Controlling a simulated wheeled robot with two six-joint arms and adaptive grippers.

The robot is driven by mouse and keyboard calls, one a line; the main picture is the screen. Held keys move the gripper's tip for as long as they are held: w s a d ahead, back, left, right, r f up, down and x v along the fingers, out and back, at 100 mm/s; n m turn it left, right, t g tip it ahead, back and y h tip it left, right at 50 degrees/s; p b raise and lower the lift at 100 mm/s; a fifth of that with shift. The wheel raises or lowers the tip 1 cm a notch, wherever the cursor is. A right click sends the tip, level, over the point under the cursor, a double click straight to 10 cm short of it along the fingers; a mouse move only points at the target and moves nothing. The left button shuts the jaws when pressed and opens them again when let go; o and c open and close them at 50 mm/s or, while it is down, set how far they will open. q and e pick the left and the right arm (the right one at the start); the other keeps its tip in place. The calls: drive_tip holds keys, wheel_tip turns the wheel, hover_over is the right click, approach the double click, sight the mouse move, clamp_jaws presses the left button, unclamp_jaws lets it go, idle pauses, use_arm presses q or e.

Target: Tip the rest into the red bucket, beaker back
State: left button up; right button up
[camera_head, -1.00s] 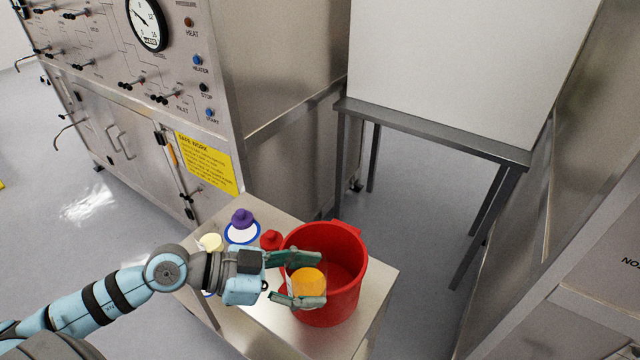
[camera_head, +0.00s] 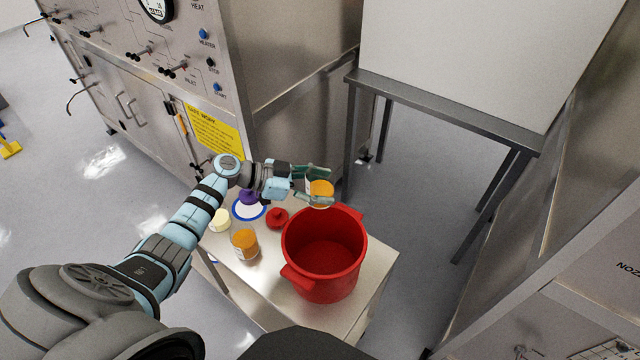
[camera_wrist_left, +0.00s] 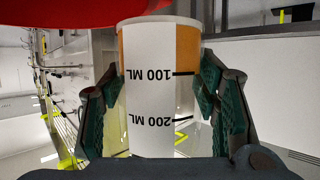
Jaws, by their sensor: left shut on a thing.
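My left gripper (camera_head: 329,187) is shut on a clear beaker (camera_head: 320,190) with orange contents, close to the bucket's far rim in the head view. In the left wrist view the beaker (camera_wrist_left: 160,85) sits between both fingers (camera_wrist_left: 158,105); its white label reads 100 ML and 200 ML upside down, and orange shows at its upper end. The red bucket (camera_head: 322,245) stands open on the small table, its visible inside plain red. Part of the bucket (camera_wrist_left: 70,15) crosses the top of the wrist view. My right gripper is out of view.
On the metal table (camera_head: 372,285) left of the bucket stand a second orange container (camera_head: 245,243), a cream-topped one (camera_head: 220,220), a red-topped one (camera_head: 278,218) and a purple-topped one (camera_head: 250,197). The control cabinet (camera_head: 300,100) rises behind. A grey stand (camera_head: 440,115) is at the back right.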

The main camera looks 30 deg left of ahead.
use_arm(q)
drive_tip(key=shift+s+a+r, duration=0.1)
drive_tip(key=shift+s+r, duration=0.1)
drive_tip(key=shift+s, duration=0.2)
drive_tip(key=shift+s+f, duration=0.1)
drive_tip(key=shift+s, duration=0.15)
drive_tip(key=shift+s+f+m+t, duration=0.2)
drive_tip(key=shift+m+t, duration=0.1)
drive_tip(key=shift+m, duration=0.2)
drive_tip(key=shift+d+f+m+y, duration=0.15)
drive_tip(key=shift+d+m+y, duration=0.15)
drive_tip(key=shift+s+d+r+m+t, duration=0.4)
drive_tip(key=shift+m+t, duration=0.2)
drive_tip(key=shift+m, duration=0.1)
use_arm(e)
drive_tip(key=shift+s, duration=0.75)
use_arm(q)
drive_tip(key=shift+f, duration=0.1)
drive_tip(key=s+f+m+t, duration=0.1)
drive_tip(key=d+m+t+y+b, duration=0.1)
drive_tip(key=m, duration=0.1)
drive_tip(key=shift+s+d+f, duration=0.15)
drive_tip(key=shift+s+f, duration=0.25)
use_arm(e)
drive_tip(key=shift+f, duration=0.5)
